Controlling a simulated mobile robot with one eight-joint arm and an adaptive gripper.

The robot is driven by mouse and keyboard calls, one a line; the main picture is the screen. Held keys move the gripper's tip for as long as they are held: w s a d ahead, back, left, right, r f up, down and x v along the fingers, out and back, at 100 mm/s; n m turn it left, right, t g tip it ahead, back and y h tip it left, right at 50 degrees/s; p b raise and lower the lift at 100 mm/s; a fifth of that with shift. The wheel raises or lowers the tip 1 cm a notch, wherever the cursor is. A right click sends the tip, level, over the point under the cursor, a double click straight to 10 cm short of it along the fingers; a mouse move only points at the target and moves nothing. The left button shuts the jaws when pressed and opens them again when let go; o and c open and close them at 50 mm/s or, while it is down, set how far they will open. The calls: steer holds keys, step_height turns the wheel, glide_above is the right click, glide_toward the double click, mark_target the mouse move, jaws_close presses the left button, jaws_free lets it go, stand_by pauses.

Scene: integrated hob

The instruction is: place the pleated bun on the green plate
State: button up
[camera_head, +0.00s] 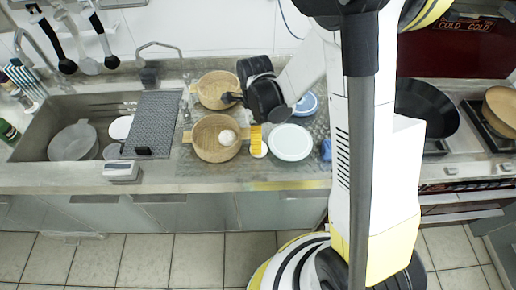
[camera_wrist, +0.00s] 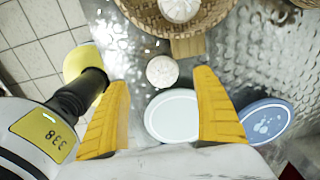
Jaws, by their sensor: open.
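A small round whitish bun (camera_wrist: 162,71) sits on the metal counter, between my fingertips in the wrist view. In the head view this bun (camera_head: 260,150) shows just below my yellow finger. Another white bun (camera_wrist: 180,8), with visible folds, lies in a woven basket; it also shows in the head view (camera_head: 228,137). I cannot tell clearly which is the pleated one. A pale, faintly greenish plate (camera_head: 291,142) lies empty to the right of the counter bun; the wrist view shows it too (camera_wrist: 172,116). My gripper (camera_wrist: 161,78) is open and empty. Its height above the bun is unclear.
The near basket (camera_head: 204,150) and a second basket (camera_head: 215,82) stand left of my gripper. A blue plate (camera_head: 307,104) lies behind the pale plate. A sink (camera_head: 37,140) is at left, a black pan (camera_head: 425,106) at right. The counter's front edge is close.

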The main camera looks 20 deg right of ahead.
step_height(320, 180, down, 2)
steer(key=shift+f+b, duration=0.2)
steer(key=shift+b, duration=0.1)
steer(key=f+b, duration=0.1)
steer(key=f, duration=0.1)
steer(key=d+f+b, duration=0.1)
steer(key=f+b, duration=0.1)
steer(key=f, duration=0.1)
steer(key=shift+r, duration=0.1)
steer(key=c, duration=1.4)
steer(key=shift+o, duration=0.2)
